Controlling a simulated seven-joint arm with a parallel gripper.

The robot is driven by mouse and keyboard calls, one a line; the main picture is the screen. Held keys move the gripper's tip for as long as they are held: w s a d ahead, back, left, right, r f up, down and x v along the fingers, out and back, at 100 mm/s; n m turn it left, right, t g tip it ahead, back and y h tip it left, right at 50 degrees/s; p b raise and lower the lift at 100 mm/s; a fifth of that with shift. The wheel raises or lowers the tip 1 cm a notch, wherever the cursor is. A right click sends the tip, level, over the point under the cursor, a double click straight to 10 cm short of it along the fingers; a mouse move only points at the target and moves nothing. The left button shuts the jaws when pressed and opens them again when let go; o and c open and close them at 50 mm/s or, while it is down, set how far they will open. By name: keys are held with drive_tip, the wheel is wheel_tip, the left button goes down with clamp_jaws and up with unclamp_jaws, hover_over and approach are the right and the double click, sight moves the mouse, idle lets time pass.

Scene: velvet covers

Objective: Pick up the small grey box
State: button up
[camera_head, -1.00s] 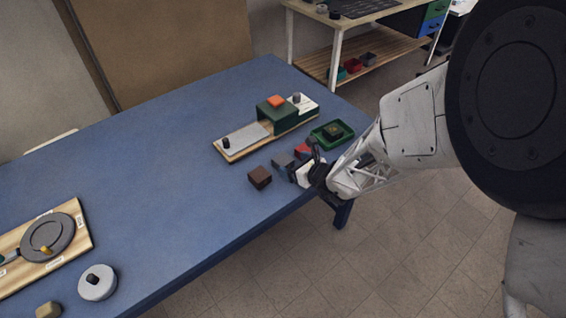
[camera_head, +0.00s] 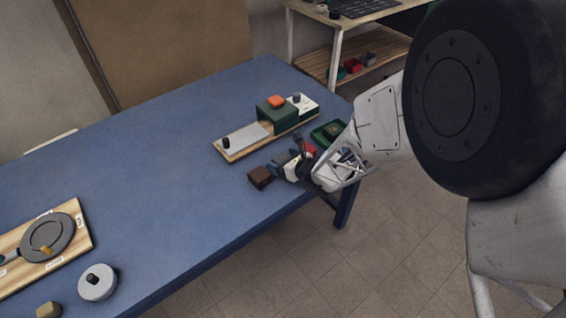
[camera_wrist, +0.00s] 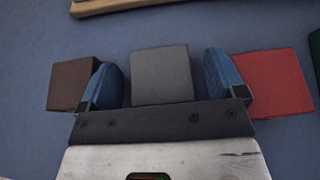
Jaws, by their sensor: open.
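The small grey box (camera_wrist: 163,76) sits on the blue table between the two blue fingertips of my open gripper (camera_wrist: 163,82) in the wrist view. Small gaps show between the box and each finger, and its near edge is hidden by the gripper body. In the head view, my gripper (camera_head: 290,164) is low at the table's right edge and covers most of the grey box.
A dark brown box (camera_wrist: 75,84) is close outside the left finger, and a red box (camera_wrist: 273,82) is close outside the right one. A green tray (camera_head: 318,139) and a wooden board (camera_head: 232,155) with a green block (camera_head: 278,117) stand behind. The table's middle (camera_head: 150,170) is clear.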

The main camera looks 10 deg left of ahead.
drive_tip(key=shift+w+a+f, duration=0.15)
drive_tip(key=shift+w+a, duration=0.05)
drive_tip(key=shift+a, duration=0.05)
idle(0.4)
drive_tip(key=c, duration=1)
